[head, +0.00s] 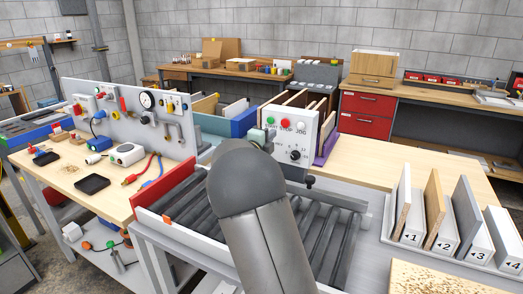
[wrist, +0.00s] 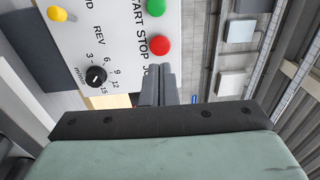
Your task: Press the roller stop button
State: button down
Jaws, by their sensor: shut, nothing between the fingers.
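The white control panel (head: 299,140) stands behind the roller conveyor in the head view, with a green start button (head: 271,120), a red stop button (head: 285,123), a white jog button (head: 301,126) and a black dial (head: 295,155). In the wrist view the panel (wrist: 120,50) appears rotated, with the red stop button (wrist: 160,45) beside the green start button (wrist: 156,8). My gripper (wrist: 158,69) is shut and empty, its fingertips just below the red button in the picture. A small gap shows between them; I cannot tell the depth.
The conveyor rollers (head: 330,235) run beneath my arm, beside a red-faced rail (head: 165,198). Numbered board slots (head: 445,237) stand at right. A workbench with a gauge panel (head: 140,122) is at left. The wrist view also shows a yellow button (wrist: 57,13) and dial (wrist: 96,77).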

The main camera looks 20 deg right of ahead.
jog(key=b+v, duration=0.1)
jog(key=v, duration=0.4)
jog(key=shift+s+a+f, duration=0.1)
jog(key=shift+s+a, duration=0.1)
jog(key=shift+a, duration=0.1)
dwell(0.4)
jog(key=s+a+f+n+g+y+p, duration=0.1)
jog(key=s+a+f+n+y, duration=0.3)
jog(key=s+a+n+y, duration=0.4)
jog(key=s+a+f+n+g+y+p, duration=0.1)
jog(key=s+a+f+n+g+y, duration=0.15)
jog(key=s+a+n+y, duration=0.65)
jog(key=s+d+f+n+g+h, duration=0.1)
jog(key=s+f+n+g, duration=0.1)
jog(key=s, duration=0.6)
jog(key=s+d+f+n+g+h, duration=0.1)
jog(key=s+f+n+g, duration=0.2)
jog(key=s, duration=0.6)
jog(key=s+d+f+n+g+h, duration=0.1)
jog(key=s+f+n+g, duration=0.1)
jog(key=s+n, duration=0.4)
jog(key=s+g, duration=0.1)
jog(key=s, duration=0.2)
jog(key=shift+f, duration=0.4)
